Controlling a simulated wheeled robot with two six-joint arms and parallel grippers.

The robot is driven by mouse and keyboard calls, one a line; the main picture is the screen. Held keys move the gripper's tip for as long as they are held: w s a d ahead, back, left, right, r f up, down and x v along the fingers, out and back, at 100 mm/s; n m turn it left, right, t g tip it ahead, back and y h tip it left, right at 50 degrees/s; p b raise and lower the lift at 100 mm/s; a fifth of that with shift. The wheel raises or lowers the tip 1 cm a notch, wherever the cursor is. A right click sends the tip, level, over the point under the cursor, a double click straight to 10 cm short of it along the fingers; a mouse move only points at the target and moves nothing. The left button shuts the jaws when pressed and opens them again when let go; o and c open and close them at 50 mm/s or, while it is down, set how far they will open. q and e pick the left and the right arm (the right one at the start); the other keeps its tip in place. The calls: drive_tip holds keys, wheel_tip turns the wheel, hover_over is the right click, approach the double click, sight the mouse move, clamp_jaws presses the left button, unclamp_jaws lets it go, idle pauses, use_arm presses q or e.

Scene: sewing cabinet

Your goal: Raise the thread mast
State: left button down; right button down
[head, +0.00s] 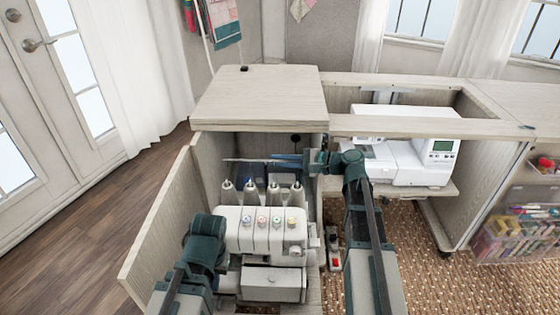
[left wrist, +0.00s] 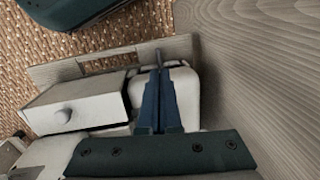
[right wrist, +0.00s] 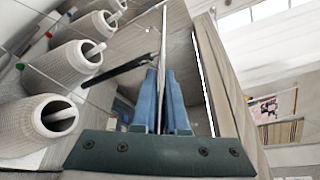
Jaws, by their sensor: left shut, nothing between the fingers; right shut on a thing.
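The white serger (head: 262,235) stands inside the open cabinet bay, with several white thread cones (head: 250,192) behind its dials. The thread mast (head: 243,160) shows as a thin, roughly level bar above and behind the cones. My right gripper (head: 287,160) reaches in from the right and is shut on the mast; in the right wrist view the thin rod (right wrist: 162,38) runs out beyond the closed blue fingers. A dark arm (right wrist: 115,72) lies beside them. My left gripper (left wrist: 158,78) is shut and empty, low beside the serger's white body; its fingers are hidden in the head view.
The cabinet top (head: 262,95) overhangs the bay from behind. An open door panel (head: 160,220) stands at the left. A white sewing machine (head: 405,150) sits on its shelf at the right. A foot pedal (head: 334,250) lies on the woven rug.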

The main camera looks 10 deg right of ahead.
drive_tip(key=shift+r, duration=0.1)
idle(0.7)
wheel_tip(320, 180, up, 19)
drive_tip(key=p, duration=1.9)
drive_tip(key=shift+w+r, duration=0.1)
drive_tip(key=shift+r, duration=0.05)
drive_tip(key=c, duration=1.1)
unclamp_jaws()
drive_tip(key=shift+o, duration=0.8)
